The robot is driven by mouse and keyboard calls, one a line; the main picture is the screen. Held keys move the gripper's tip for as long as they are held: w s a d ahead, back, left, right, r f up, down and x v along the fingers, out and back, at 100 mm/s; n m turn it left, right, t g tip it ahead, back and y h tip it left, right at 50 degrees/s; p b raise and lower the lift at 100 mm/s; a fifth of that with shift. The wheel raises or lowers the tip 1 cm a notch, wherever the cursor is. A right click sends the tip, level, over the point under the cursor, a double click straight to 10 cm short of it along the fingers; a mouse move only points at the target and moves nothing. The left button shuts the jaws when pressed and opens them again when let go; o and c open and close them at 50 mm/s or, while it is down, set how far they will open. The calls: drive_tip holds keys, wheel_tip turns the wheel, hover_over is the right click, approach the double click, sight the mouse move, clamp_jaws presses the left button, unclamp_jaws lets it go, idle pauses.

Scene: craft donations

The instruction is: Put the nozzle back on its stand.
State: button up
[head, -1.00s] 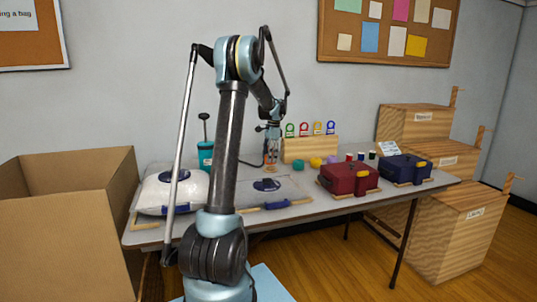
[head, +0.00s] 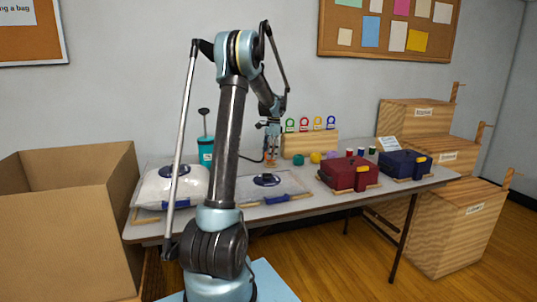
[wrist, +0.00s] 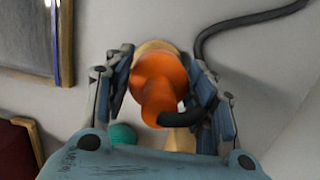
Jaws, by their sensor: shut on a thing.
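The orange nozzle (wrist: 163,82) is between the two fingers of my gripper (wrist: 160,72) in the wrist view, with the gripper shut on it. A black hose runs from the nozzle to the upper right. A pale wooden round edge (wrist: 155,46), perhaps the stand, shows just behind the nozzle; whether they touch I cannot tell. In the head view my gripper (head: 271,150) is low over the back of the table, with a little orange showing at its tips. The stand is largely hidden there.
Right of the gripper is a wooden rack (head: 310,144) with coloured tags, plus small balls (head: 299,160) and spools. A teal pump canister (head: 205,152) stands left. Filled bags (head: 170,187), a maroon case (head: 348,172) and a navy case (head: 404,165) occupy the table (head: 215,228).

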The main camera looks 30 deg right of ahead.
drive_tip(key=shift+f, duration=1.1)
idle(0.4)
drive_tip(key=o, duration=1.2)
drive_tip(key=shift+c, duration=0.2)
drive_tip(key=r, duration=0.4)
drive_tip(key=d+r, duration=0.1)
drive_tip(key=r, duration=0.6)
drive_tip(key=shift+s+d+r, duration=0.1)
drive_tip(key=shift+d+r, duration=0.1)
drive_tip(key=shift+r, duration=0.2)
drive_tip(key=shift+s, duration=0.1)
